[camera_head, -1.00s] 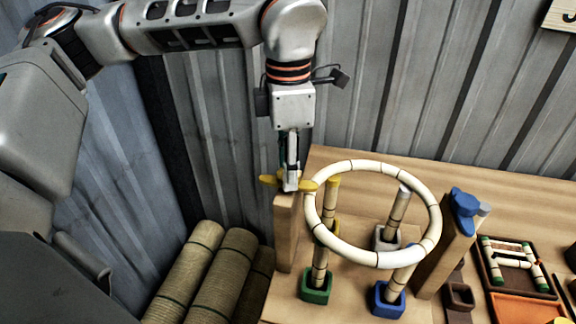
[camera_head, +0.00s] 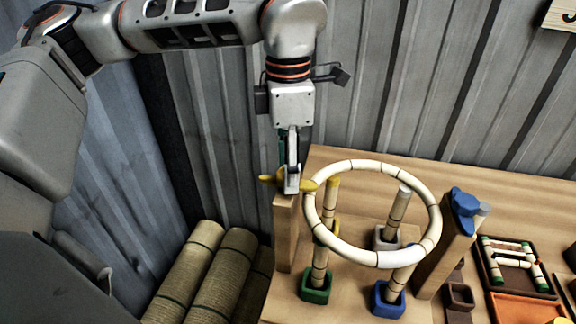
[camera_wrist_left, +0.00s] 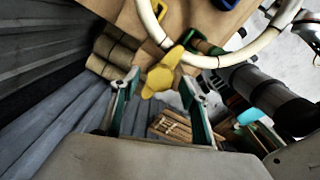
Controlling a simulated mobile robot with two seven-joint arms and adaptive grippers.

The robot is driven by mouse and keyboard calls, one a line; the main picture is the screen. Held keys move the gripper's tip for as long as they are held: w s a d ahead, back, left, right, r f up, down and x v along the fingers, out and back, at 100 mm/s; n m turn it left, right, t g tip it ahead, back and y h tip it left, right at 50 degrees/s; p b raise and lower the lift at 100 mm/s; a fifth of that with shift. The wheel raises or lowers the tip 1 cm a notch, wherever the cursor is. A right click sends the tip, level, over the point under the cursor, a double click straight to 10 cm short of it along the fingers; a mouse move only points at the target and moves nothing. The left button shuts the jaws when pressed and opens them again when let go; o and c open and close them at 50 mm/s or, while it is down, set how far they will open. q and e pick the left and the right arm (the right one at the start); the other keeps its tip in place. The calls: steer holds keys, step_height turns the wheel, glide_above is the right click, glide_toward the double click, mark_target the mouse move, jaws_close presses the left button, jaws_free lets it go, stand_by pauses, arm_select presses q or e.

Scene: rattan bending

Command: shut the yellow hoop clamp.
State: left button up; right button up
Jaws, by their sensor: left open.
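The yellow hoop clamp (camera_head: 308,186) sits on top of the left wooden post, at the left side of the pale hoop (camera_head: 435,213). My left gripper (camera_head: 291,188) points down at the clamp, and its near finger hides the clamp's middle. In the left wrist view, the yellow clamp (camera_wrist_left: 163,72) shows between and just beyond the two spread fingertips (camera_wrist_left: 163,84). The gripper is open. I cannot tell whether a finger touches the clamp. The hoop rests level on upright rods. My right gripper is not in view.
A blue clamp (camera_head: 464,208) sits on the right wooden post (camera_head: 440,262). Rods stand in green (camera_head: 317,288) and blue (camera_head: 388,300) sockets under the hoop. A dark tray (camera_head: 497,283) lies at the right. A corrugated wall is behind.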

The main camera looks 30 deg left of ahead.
arm_select(q)
step_height(320, 180, up, 12)
stand_by(0.4)
steer(key=shift+f, duration=0.2)
